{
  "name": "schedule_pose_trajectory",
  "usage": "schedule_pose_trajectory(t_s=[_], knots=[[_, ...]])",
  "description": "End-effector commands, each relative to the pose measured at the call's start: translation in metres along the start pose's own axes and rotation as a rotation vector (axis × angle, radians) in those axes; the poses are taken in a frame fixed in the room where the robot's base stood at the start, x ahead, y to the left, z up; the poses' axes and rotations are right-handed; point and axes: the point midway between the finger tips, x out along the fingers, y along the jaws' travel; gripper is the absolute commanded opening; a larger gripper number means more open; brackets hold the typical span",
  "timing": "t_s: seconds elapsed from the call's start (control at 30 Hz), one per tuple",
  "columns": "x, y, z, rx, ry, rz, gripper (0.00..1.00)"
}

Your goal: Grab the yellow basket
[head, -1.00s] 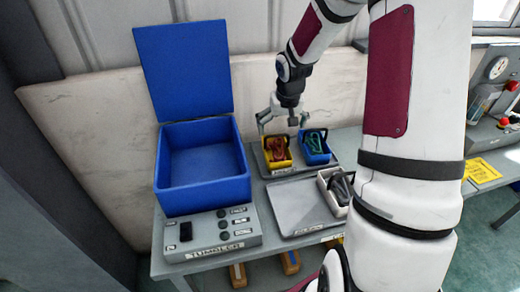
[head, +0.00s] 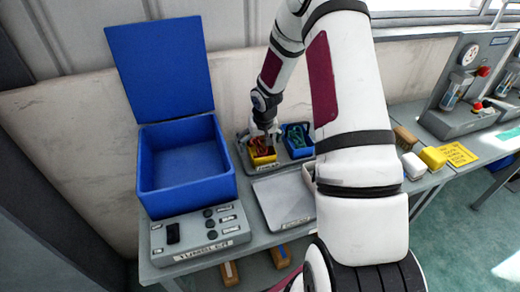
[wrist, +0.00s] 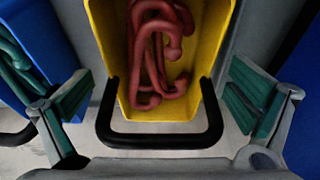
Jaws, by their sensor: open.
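The yellow basket (head: 264,160) sits on the left of a grey tray at the back of the bench. In the wrist view the yellow basket (wrist: 212,55) holds several red hook-like parts (wrist: 158,50). Its black handle (wrist: 160,141) crosses the near end of the basket. My gripper (head: 264,137) is low over the basket in the head view. In the wrist view my gripper (wrist: 160,105) is open, with one finger on each side of the basket's handle end. Both fingers look clear of the handle. The arm partly hides the basket in the head view.
A blue basket (head: 298,151) with green parts stands close to the right of the yellow one. An open blue tumbler box (head: 186,199) is on the left. An empty grey tray (head: 284,199) lies in front. My arm hides part of the bench.

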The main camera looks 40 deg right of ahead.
Motion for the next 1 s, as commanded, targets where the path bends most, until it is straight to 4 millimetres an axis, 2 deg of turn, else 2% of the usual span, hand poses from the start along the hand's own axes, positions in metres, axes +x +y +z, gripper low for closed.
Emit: schedule_pose_trajectory(t_s=[0.13, 0.37, 0.4, 0.7, 0.73, 1.0], knots=[[0.0144, 0.0006, 0.0000, 0.000, 0.000, 0.001, 1.00], [0.0162, 0.0005, -0.0004, 0.000, 0.001, 0.001, 1.00], [0.0161, 0.0005, -0.0004, 0.000, 0.001, 0.001, 0.97], [0.0164, 0.0006, 0.0001, 0.001, 0.000, 0.001, 0.29], [0.0165, 0.0005, 0.0002, 0.001, 0.000, 0.001, 0.25], [0.0162, 0.0002, -0.0002, 0.000, 0.001, 0.000, 0.25]])
